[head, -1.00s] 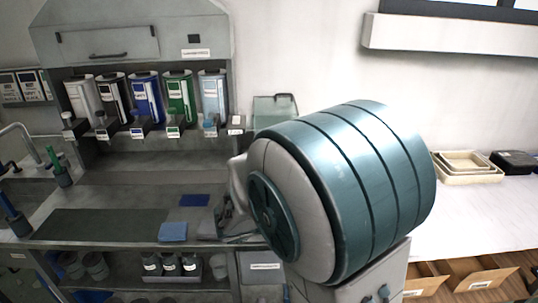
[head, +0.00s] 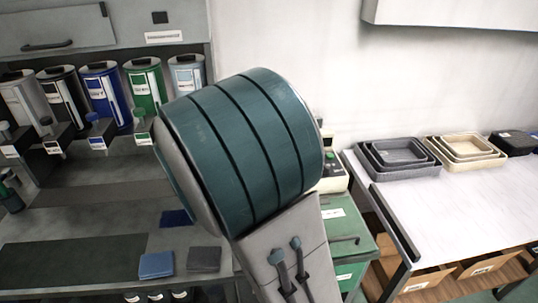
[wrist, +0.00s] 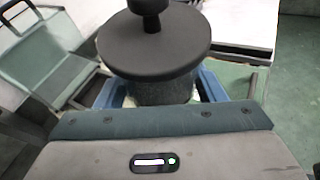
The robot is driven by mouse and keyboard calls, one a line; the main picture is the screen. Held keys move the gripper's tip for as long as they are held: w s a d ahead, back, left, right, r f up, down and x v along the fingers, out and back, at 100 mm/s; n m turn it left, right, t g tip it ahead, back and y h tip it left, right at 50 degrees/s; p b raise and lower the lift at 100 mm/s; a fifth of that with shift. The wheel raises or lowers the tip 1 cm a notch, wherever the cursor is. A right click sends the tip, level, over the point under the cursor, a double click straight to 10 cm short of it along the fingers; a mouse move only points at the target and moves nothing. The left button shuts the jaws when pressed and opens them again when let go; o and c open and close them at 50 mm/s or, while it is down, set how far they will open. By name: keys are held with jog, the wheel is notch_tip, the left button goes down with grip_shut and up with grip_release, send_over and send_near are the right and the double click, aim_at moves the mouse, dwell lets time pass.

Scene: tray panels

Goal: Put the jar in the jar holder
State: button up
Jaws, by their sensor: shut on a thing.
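In the wrist view a dark jar (wrist: 165,92) with a wide round lid and a knob on top sits between the blue fingers of my gripper (wrist: 162,84). The fingers are shut on its body, one at each side, below the lid. The lid hides part of the body and the fingertips. In the head view my own teal arm link covers the middle, and neither the gripper nor the held jar shows. I cannot pick out the jar holder for certain in either view. The tops of small jars (head: 155,296) show at the bottom edge of the head view.
A row of coloured dispensers (head: 104,95) stands at the left over a grey bench. A green cabinet (head: 345,240) is right of my arm. Grey nested trays (head: 398,172) and cream trays (head: 466,160) lie on the white table (head: 435,215), which is otherwise mostly clear.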

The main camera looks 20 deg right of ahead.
jog(key=shift+m+h, duration=0.3)
jog(key=w+d+f+p, duration=0.1)
jog(key=w, duration=0.5)
jog(key=w+d+f+p, duration=0.1)
jog(key=w+d, duration=0.1)
jog(key=w, duration=0.4)
jog(key=w+d+f+p, duration=0.1)
jog(key=w+d+f, duration=0.1)
jog(key=w, duration=0.4)
jog(key=shift+d, duration=0.1)
jog(key=shift+w+d+f+p, duration=0.15)
jog(key=shift+f+p, duration=0.1)
jog(key=shift+f, duration=0.35)
jog(key=shift+w+f+p, duration=0.15)
jog(key=shift+f+p, duration=0.1)
jog(key=shift+f, duration=0.3)
jog(key=shift+w+r+p, duration=0.25)
jog(key=shift+r+p, duration=0.05)
jog(key=shift+p, duration=0.4)
jog(key=shift+w+d+r+n+g+y+p, duration=0.1)
jog(key=shift+w+d+n+g+y+p, duration=0.15)
jog(key=shift+n+y+p, duration=0.45)
jog(key=shift+w+n+g+p, duration=0.3)
jog(key=shift+g+p, duration=0.15)
jog(key=shift+p, duration=0.4)
jog(key=shift+a+f, duration=0.1)
jog(key=shift+f, duration=1)
